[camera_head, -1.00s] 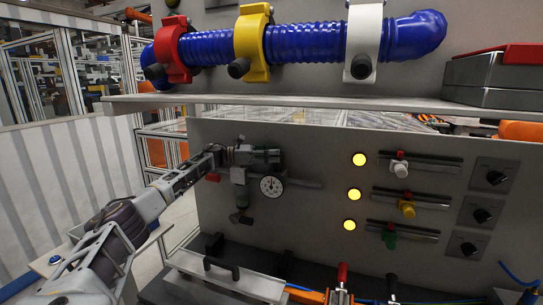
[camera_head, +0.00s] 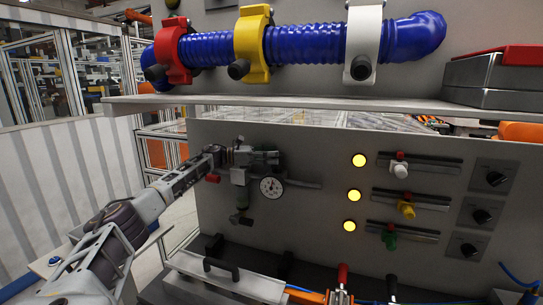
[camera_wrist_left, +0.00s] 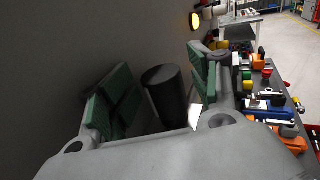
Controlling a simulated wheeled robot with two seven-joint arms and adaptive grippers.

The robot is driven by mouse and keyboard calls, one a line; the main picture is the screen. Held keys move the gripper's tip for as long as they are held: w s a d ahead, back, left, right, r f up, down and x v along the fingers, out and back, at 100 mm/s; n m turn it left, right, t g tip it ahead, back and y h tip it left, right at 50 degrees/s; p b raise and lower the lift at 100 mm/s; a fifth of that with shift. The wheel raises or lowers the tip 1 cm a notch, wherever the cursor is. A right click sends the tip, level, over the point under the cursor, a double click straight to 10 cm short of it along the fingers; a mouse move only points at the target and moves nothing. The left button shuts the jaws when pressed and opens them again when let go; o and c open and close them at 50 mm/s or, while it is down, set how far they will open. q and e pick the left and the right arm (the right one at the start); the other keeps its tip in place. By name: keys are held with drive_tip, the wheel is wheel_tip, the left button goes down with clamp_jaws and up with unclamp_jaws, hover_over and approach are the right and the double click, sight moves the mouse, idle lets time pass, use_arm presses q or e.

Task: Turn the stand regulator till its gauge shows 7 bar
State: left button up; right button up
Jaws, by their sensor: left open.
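The stand regulator's round white gauge (camera_head: 271,187) is on the grey panel in the head view. Its dark needle shows, but the scale is too small to read. My left gripper (camera_head: 262,157) is at the regulator, just above the gauge, and hides part of it. In the left wrist view, the open jaws with green pads (camera_wrist_left: 160,98) stand on either side of a dark cylindrical knob (camera_wrist_left: 166,95). A gap shows on the knob's left; I cannot tell whether the right pad touches it. My right gripper is not in view.
Lit yellow lamps (camera_head: 355,194), coloured sliders (camera_head: 406,208) and black rotary knobs (camera_head: 482,216) are on the panel to the right. A shelf (camera_head: 330,102) runs above, under a blue hose (camera_head: 305,44) in clamps. A black-handled cover (camera_head: 222,268) and a red-handled clamp (camera_head: 342,274) are below.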

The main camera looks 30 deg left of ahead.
use_arm(q)
drive_tip(key=v, duration=0.7)
drive_tip(key=shift+s+a, duration=0.3)
idle(0.4)
